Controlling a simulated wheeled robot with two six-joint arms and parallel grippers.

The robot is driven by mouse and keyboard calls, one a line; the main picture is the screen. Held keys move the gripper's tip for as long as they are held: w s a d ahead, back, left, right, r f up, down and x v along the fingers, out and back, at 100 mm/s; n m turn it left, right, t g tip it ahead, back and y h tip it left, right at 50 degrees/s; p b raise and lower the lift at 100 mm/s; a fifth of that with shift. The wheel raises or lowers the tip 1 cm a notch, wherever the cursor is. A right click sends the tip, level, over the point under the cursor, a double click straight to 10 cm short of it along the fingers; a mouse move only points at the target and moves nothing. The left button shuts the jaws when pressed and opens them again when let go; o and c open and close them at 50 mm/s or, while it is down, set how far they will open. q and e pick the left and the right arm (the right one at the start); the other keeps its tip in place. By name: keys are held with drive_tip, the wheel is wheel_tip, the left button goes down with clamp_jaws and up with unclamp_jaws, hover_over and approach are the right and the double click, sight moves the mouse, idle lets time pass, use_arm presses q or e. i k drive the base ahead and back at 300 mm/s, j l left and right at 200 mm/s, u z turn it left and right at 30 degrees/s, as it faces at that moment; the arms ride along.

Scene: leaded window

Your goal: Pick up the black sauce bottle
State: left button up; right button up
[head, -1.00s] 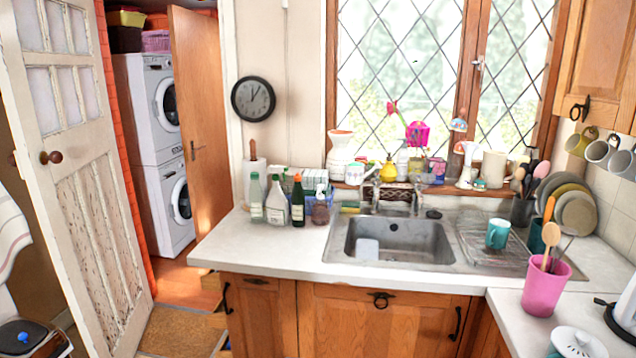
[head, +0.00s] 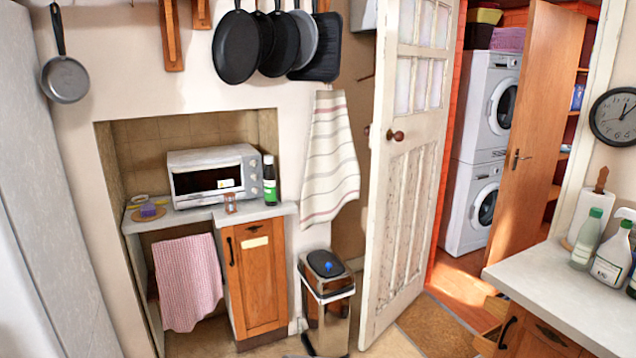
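A black sauce bottle (head: 269,180) with a green label and a pale cap stands upright on the small counter in the wall alcove. It is just right of the white toaster oven, near the counter's right end. Neither of my grippers shows in the head view.
The toaster oven (head: 214,175) and a small sand timer (head: 230,203) are close to the bottle. A pedal bin (head: 327,300) stands right of the cabinet (head: 256,275). A striped towel (head: 331,160) hangs above it. The open white door (head: 405,180) and a worktop (head: 560,290) are further right.

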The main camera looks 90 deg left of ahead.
sight(269, 173)
drive_tip(key=j+u, duration=0.1)
drive_tip(key=u, duration=3)
